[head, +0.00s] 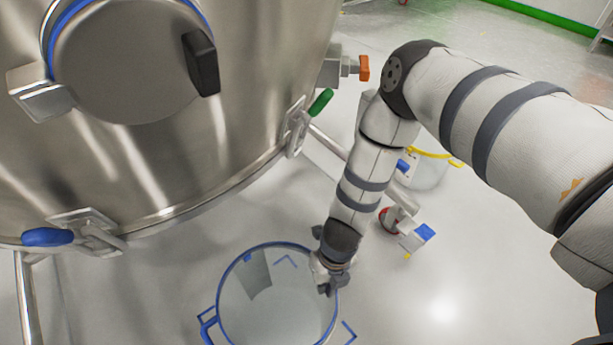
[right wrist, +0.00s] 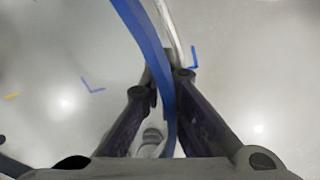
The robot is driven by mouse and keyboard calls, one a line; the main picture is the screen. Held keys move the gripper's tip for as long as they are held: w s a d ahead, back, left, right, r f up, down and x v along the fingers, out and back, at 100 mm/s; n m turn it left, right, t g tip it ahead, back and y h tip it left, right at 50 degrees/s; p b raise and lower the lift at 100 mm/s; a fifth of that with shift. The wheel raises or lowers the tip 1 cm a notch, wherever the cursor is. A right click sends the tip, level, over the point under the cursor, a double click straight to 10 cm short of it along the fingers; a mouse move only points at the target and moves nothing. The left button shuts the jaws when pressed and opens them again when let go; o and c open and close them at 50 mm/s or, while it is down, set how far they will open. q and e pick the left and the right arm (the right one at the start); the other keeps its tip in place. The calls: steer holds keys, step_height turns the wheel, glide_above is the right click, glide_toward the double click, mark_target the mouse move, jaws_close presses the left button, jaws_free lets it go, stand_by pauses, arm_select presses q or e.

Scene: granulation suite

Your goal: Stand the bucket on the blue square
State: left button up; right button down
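The bucket (head: 275,306) is a pale, see-through round vessel with a blue rim, at the bottom centre of the head view. It looks upright and empty. Blue corner marks of the square (head: 348,331) show on the floor around it, and one shows through the bucket. Two corner marks also show in the right wrist view (right wrist: 93,87). My right gripper (head: 326,278) is at the bucket's right rim. In the right wrist view its fingers (right wrist: 168,82) close on the blue rim (right wrist: 146,45) from both sides. I cannot tell whether the bucket's base touches the floor. My left gripper is out of view.
A large steel vessel (head: 190,150) on legs fills the upper left, with a green-handled clamp (head: 320,103) and a blue-handled clamp (head: 47,237). A yellow-rimmed container (head: 430,172) and a small red-and-blue fitting (head: 408,232) stand behind my right arm. The floor at right is clear.

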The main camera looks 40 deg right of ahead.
steer(key=f+b, duration=0.1)
steer(key=f, duration=0.1)
steer(key=w+a+f+b, duration=0.1)
steer(key=f, duration=0.2)
steer(key=w+f+b, duration=0.1)
steer(key=f, duration=0.1)
steer(key=shift+w+a+f, duration=0.2)
steer(key=shift+w+a, duration=0.05)
steer(key=shift+a, duration=0.15)
steer(key=shift+r, duration=0.2)
steer(key=shift+f, duration=0.15)
steer(key=c, duration=1.8)
jaws_free()
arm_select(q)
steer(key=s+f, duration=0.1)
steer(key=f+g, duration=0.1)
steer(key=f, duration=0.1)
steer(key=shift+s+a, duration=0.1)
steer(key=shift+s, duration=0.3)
